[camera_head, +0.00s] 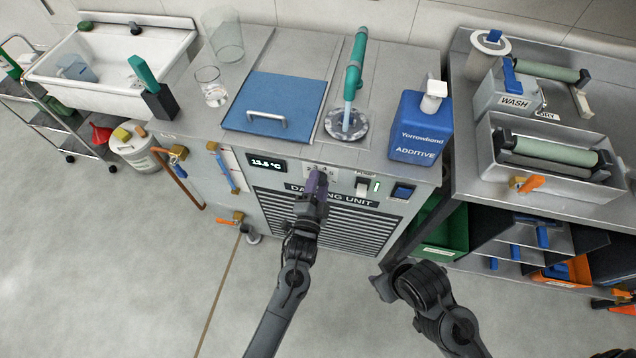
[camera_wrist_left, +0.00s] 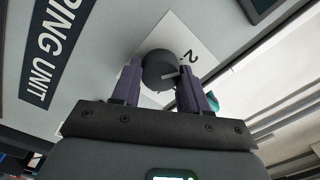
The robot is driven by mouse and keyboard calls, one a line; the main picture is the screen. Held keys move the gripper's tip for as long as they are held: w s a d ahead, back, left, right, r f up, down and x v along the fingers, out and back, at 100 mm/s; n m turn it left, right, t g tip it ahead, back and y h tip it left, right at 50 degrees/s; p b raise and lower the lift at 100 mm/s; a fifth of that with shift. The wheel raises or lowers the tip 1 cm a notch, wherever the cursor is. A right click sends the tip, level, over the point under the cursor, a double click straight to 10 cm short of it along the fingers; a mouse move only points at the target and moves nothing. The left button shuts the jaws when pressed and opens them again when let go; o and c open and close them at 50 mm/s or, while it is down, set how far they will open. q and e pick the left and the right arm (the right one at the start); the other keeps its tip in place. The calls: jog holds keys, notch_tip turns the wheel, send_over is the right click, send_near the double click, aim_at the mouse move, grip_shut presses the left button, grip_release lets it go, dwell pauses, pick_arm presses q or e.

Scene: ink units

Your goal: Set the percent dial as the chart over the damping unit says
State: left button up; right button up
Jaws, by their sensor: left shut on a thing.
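The damping unit (camera_head: 345,222) is a grey cabinet with a vented front and a display (camera_head: 266,163) reading about 13.6 °C. Its percent dial (camera_wrist_left: 158,70) is a dark round knob with a light pointer mark, on a white scale plate (camera_wrist_left: 190,45) where a "2" shows. My left gripper (camera_head: 316,183) is at the front panel, and its purple fingers (camera_wrist_left: 160,88) are shut on the dial from both sides. In the head view the gripper hides most of the dial. My right gripper (camera_head: 386,288) is low in front of the cabinet, apart from everything; its fingers are not clear. No chart is readable.
A pump switch (camera_head: 362,187) and a blue-faced control (camera_head: 402,191) sit right of the dial. On top are a blue lid (camera_head: 275,100), a teal-handled tool (camera_head: 355,68) and an additive bottle (camera_head: 418,130). A sink (camera_head: 112,55) stands left, a wash bench (camera_head: 500,190) right.

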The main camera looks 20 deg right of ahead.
pick_arm(q)
jog(key=shift+n, duration=0.3)
jog(key=o, duration=1.1)
jog(key=shift+s+a, duration=0.1)
jog(key=p+v, duration=0.3)
jog(key=v, duration=0.7)
jog(key=shift+s+a, duration=0.15)
jog(key=shift+s, duration=0.15)
